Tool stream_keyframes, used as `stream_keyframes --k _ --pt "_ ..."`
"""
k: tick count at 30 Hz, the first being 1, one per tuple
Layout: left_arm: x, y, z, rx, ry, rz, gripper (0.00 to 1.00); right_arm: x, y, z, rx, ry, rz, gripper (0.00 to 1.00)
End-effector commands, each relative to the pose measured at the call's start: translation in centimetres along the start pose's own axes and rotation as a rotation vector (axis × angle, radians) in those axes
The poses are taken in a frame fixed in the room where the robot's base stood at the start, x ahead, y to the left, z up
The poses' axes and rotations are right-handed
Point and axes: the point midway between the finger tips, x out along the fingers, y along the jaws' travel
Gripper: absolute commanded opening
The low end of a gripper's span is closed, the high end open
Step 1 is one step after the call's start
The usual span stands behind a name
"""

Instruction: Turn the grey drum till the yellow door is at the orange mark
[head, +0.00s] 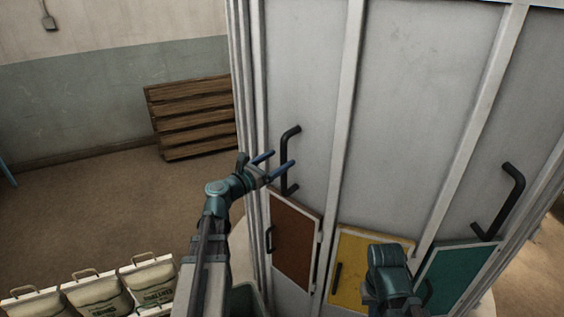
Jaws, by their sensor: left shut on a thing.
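The grey drum (420,100) fills the middle and right of the head view, with upright pale ribs. The yellow door (352,252) is low on its front, between a brown door (293,235) on the left and a green door (455,275) on the right. My right arm covers part of the yellow door. My left gripper (284,158) is shut on the black handle (284,178) above the brown door, one blue finger on each side of the bar. No orange mark shows. My right gripper does not show, only its arm.
Another black handle (514,195) is on the drum at the right, above the green door. A stack of wooden slats (190,117) leans by the back wall. The floor between is clear.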

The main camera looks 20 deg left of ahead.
Motion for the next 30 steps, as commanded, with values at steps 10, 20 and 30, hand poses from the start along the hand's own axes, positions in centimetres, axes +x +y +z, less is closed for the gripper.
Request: stream_keyframes --k 10,20,30 --pt "-5.8 -0.7 0.2 0.006 0.0 0.005 0.57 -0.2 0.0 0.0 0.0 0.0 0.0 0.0" --pt "-7.3 -1.2 0.3 0.005 -0.001 -0.008 0.57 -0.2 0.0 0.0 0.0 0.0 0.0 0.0" --pt "-7.3 -1.2 0.3 0.005 -0.001 -0.01 0.57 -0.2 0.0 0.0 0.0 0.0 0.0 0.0"
